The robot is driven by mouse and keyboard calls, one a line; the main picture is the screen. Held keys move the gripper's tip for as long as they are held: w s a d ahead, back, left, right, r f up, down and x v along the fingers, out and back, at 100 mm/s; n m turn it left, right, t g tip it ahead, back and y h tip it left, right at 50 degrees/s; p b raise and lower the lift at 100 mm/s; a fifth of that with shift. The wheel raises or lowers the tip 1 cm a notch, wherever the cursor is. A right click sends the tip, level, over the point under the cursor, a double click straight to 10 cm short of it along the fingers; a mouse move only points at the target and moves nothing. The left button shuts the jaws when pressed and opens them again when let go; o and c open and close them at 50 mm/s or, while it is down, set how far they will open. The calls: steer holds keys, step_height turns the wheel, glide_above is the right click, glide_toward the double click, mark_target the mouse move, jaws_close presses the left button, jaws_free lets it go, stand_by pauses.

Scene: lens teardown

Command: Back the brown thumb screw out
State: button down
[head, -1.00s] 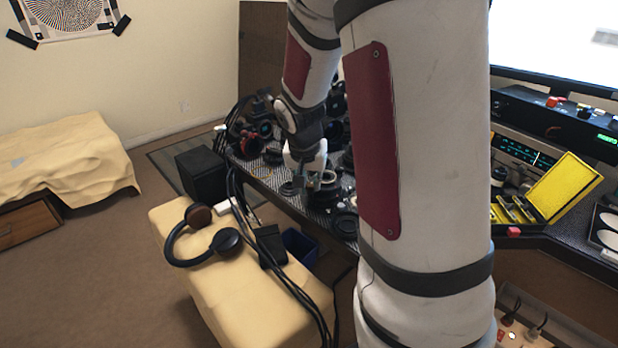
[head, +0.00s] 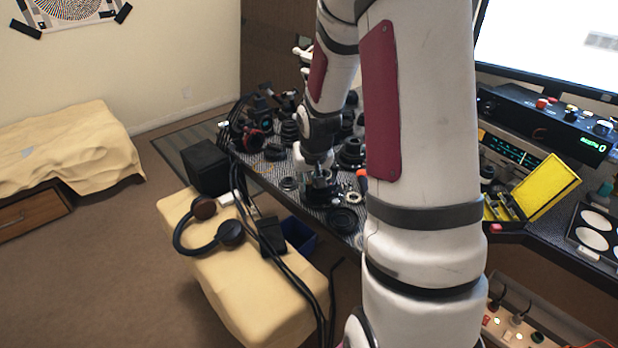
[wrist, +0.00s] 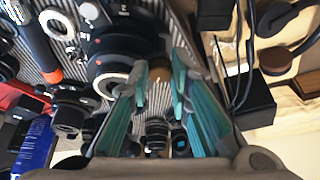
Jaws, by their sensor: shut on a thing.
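The brown thumb screw (wrist: 160,69) shows in the wrist view between the tips of my teal fingers, beside a large black lens (wrist: 118,48). My gripper (wrist: 160,82) is shut on the screw. In the head view my gripper (head: 322,178) points down at the bench, among dark lens parts. The screw is too small and too covered to make out there. Whether its thread is still in the lens cannot be told.
Several black lenses (head: 350,152) crowd the bench behind my gripper. A black ring (head: 343,220) lies near the front edge. Cables hang over that edge, by a cream bench (head: 255,290) with headphones (head: 205,232). A yellow case (head: 545,185) stands open at right.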

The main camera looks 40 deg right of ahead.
steer(key=c, duration=1.4)
jaws_free()
steer(key=shift+c, duration=0.2)
steer(key=v, duration=0.8)
